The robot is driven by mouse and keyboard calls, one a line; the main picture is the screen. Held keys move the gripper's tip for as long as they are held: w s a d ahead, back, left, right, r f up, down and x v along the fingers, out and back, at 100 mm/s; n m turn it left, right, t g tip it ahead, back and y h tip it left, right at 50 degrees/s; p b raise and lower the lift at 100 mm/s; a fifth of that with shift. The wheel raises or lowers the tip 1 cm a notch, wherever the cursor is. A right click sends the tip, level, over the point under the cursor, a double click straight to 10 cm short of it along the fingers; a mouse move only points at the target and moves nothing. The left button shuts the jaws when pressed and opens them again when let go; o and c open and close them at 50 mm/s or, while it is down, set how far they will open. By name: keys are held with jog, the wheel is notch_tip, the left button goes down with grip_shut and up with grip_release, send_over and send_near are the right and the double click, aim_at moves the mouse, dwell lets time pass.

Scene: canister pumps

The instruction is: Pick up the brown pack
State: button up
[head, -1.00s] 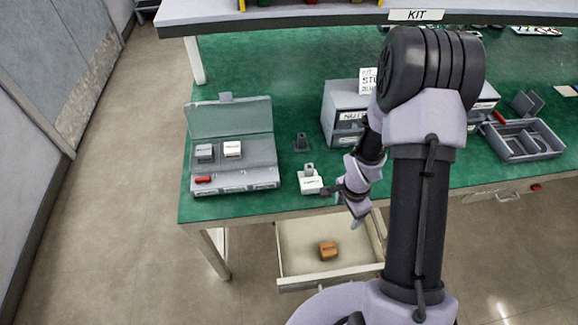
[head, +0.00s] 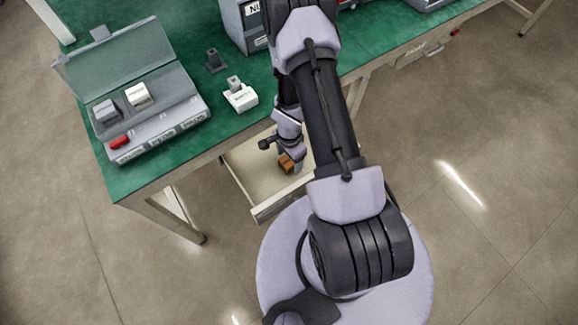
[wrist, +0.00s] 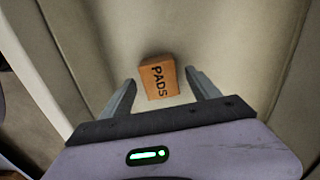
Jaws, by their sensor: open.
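The brown pack (wrist: 158,78), marked PADS, lies on the floor of the open drawer (head: 238,184). In the head view the pack (head: 286,164) is partly hidden by my arm. My gripper (wrist: 162,92) is open and empty, pointing down into the drawer. In the wrist view the pack shows between the two fingers, near their tips. It appears clear of both fingers, and I cannot tell how far below them it is. In the head view my gripper (head: 293,166) is over the drawer at the pack.
The drawer walls stand close around my gripper. On the green table (head: 140,185) above are an open grey case (head: 165,130) with small packs, a white block (head: 240,98), a dark block (head: 214,62) and a grey drawer unit (head: 240,25). The floor on the right is clear.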

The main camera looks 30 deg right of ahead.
jog(key=shift+f+b, duration=0.45)
jog(key=shift+f, duration=0.5)
jog(key=shift+r, duration=0.15)
jog(key=c, duration=1.5)
notch_tip(320, 180, up, 28)
jog(key=p, duration=2.8)
